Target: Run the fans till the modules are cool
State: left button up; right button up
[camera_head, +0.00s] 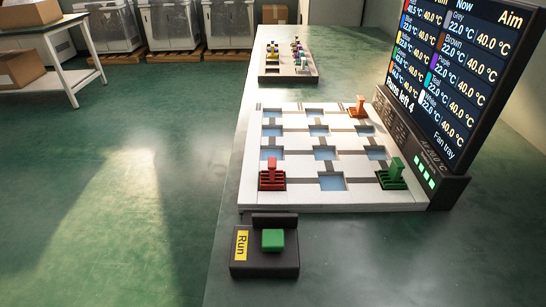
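The fan tray (300,196) is a pale grid on the bench with several blue-grey openings. A red module (271,177) stands at its front left, a green module (393,175) at its front right, and an orange module (358,108) at its back right. The Run box (254,262) has a yellow label and a green button (273,240), which sits raised. The screen (455,75) lists colours with Now and Aim temperatures; the readable right-hand rows show 22.0 against 40.0 °C. It reads "Runs left 4". Its left rows are partly cut off. Neither gripper shows.
A dark rack (288,72) with several coloured modules stands farther back on the bench (340,260). The bench is clear right of the Run box. A white table (75,78) with cardboard boxes (18,68) and grey machines on pallets stand at the back left. The green floor between is open.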

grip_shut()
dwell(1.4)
